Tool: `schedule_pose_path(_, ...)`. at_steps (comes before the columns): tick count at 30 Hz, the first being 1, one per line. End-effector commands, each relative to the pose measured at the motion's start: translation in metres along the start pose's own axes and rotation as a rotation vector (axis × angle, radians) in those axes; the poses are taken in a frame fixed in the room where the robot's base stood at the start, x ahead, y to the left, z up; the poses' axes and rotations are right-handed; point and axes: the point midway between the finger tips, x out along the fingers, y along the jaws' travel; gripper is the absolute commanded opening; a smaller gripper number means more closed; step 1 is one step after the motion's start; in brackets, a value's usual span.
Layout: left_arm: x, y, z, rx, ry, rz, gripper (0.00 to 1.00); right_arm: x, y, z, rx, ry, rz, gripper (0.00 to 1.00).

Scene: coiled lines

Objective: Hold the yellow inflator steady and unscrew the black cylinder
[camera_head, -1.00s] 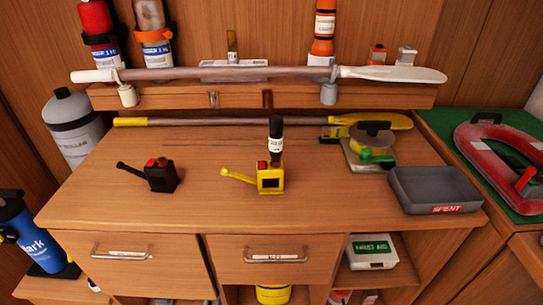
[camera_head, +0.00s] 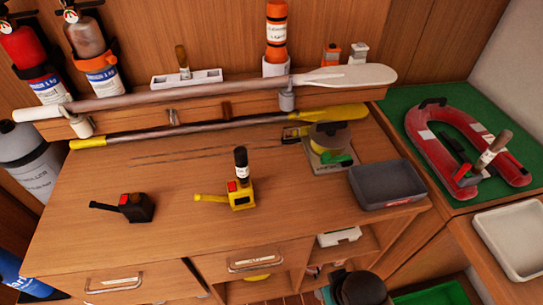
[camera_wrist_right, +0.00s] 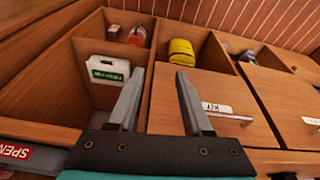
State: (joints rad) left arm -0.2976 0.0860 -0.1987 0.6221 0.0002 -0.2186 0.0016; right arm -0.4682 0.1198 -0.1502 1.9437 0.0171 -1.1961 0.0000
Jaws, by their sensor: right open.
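The yellow inflator (camera_head: 243,200) stands on the wooden bench top, with a red patch on its body and a yellow lever pointing left. The black cylinder (camera_head: 241,158), with a white label band, stands upright on top of it, touching it. No gripper is at either one. My right gripper (camera_wrist_right: 160,75) shows in the right wrist view, open and empty, its fingers pointing toward the bench's front with its shelves and drawers. My left gripper is in neither current view.
A black inflator (camera_head: 137,207) stands to the left of the yellow one. A grey tray (camera_head: 387,186) is at the bench's right. A paddle (camera_head: 215,128) lies along the back. The bench top around the yellow inflator is clear. Drawer handles (camera_head: 256,262) stick out in front.

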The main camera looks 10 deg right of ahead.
Motion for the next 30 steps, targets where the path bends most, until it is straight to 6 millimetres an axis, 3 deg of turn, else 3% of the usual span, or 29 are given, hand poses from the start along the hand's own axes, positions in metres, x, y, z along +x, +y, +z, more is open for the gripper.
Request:
schedule_pose_path(1,-0.018,0.002,-0.002,0.001,0.0,0.003,0.5,-0.036,-0.001,-0.019,-0.005,0.022,-0.007,0.5)
schedule_pose_path(4,-0.039,0.005,-0.004,0.001,0.0,0.008,0.5,-0.098,-0.009,-0.056,-0.027,0.065,-0.039,0.5)
schedule_pose_path(6,-0.053,0.006,-0.006,0.001,0.0,0.01,0.5,-0.14,-0.021,-0.091,-0.072,0.111,-0.084,0.5)
schedule_pose_path(7,-0.056,0.007,-0.006,0.001,-0.001,0.011,0.5,-0.152,-0.027,-0.105,-0.098,0.128,-0.106,0.5)
schedule_pose_path(15,-0.06,0.007,-0.004,0.002,-0.004,0.011,0.5,-0.195,-0.068,-0.193,-0.32,0.208,-0.234,0.5)
schedule_pose_path(21,-0.06,0.007,-0.004,0.002,-0.005,0.011,0.5,-0.218,-0.083,-0.246,-0.472,0.232,-0.273,0.5)
schedule_pose_path(27,-0.06,0.006,-0.004,0.001,-0.006,0.009,0.5,-0.241,-0.087,-0.286,-0.583,0.235,-0.278,0.5)
schedule_pose_path(30,-0.06,0.005,-0.003,0.001,-0.006,0.008,0.5,-0.249,-0.088,-0.297,-0.615,0.232,-0.278,0.5)
